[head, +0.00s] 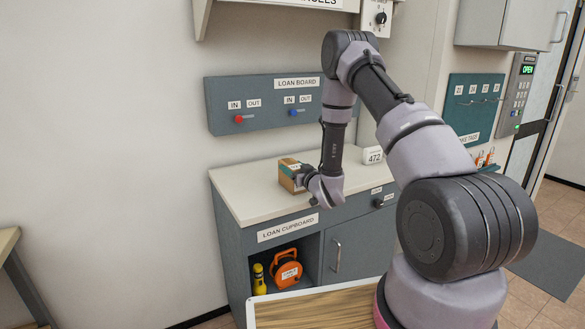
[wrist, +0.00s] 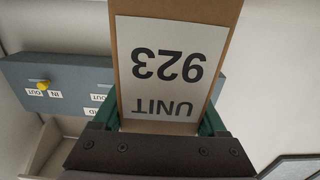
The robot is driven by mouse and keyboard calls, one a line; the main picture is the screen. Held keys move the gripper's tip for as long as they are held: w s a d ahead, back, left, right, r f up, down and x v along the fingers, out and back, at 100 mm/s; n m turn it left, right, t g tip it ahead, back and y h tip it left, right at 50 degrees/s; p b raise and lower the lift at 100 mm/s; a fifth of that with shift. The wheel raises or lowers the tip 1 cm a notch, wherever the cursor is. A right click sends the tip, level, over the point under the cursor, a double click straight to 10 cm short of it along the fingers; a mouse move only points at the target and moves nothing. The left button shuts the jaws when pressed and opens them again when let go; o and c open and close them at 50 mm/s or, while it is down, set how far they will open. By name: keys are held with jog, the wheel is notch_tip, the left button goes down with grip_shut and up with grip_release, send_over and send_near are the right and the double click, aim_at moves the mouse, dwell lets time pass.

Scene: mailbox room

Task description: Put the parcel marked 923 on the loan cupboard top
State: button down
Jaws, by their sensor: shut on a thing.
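The parcel marked 923 is a brown cardboard box (head: 287,179); its white label reading UNIT 923 fills the middle of the wrist view (wrist: 165,75), upside down. My gripper (head: 299,176) is shut on this parcel, with green-edged fingers on both sides of it in the wrist view (wrist: 160,124). The loan cupboard (head: 232,245) is grey with a pale top (head: 243,194). The parcel is over the left-middle part of this top, at or just above the surface; I cannot tell whether it touches. My gripper hides part of the parcel.
A white item marked 472 (head: 373,155) is at the back right of the cupboard top. The loan board (head: 265,104) hangs on the wall behind. An orange cable reel (head: 286,270) and a yellow torch (head: 259,279) sit in the open bay below. The top's left front is clear.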

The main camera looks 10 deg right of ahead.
grip_release()
